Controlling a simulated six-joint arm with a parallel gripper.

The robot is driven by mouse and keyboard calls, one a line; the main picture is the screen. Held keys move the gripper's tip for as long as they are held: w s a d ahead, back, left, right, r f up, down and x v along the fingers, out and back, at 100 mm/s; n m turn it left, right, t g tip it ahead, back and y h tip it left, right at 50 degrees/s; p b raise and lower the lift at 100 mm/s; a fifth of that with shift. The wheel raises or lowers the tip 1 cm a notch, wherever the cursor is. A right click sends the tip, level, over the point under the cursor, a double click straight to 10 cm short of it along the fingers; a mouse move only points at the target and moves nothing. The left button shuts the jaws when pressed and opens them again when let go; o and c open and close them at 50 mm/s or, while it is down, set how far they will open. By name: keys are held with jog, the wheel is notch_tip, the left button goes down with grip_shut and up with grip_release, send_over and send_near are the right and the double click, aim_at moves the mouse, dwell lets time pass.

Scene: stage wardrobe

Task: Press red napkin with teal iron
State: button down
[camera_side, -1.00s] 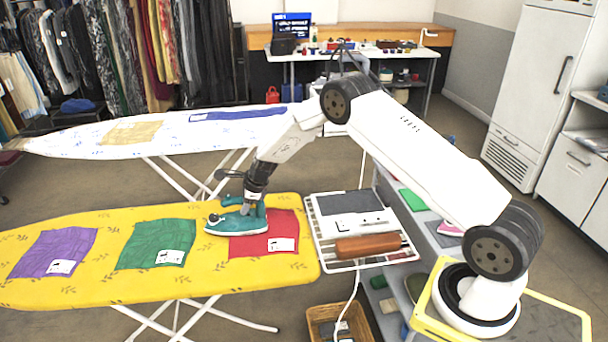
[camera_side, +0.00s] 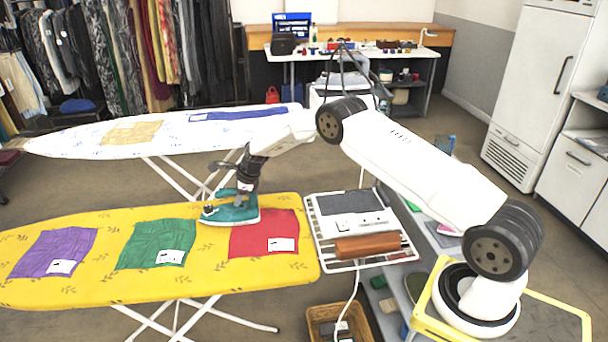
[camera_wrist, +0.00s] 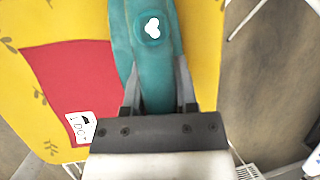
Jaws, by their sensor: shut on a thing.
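The teal iron (camera_side: 231,212) is in my gripper (camera_side: 247,188), which is shut on its handle. In the side view the iron is over the yellow board, at the upper left edge of the red napkin (camera_side: 262,238); I cannot tell whether its sole touches the board. The red napkin lies flat with a white label at its lower right. In the wrist view the iron (camera_wrist: 150,60) fills the space between my fingers (camera_wrist: 158,95), and the red napkin (camera_wrist: 70,85) shows to its left, mostly uncovered.
The yellow ironing board (camera_side: 110,290) also bears a green napkin (camera_side: 150,245) and a purple napkin (camera_side: 55,252). A white rack (camera_side: 345,263) with a brown roll (camera_side: 367,246) stands right of it. A white ironing board (camera_side: 75,143) is behind.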

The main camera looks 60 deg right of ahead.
jog(key=shift+w+d, duration=0.25)
jog(key=shift+d, duration=0.15)
jog(key=shift+s+d, duration=4.5)
jog(key=shift+s, duration=0.1)
notch_tip(320, 180, up, 8)
jog(key=shift+r, duration=0.2)
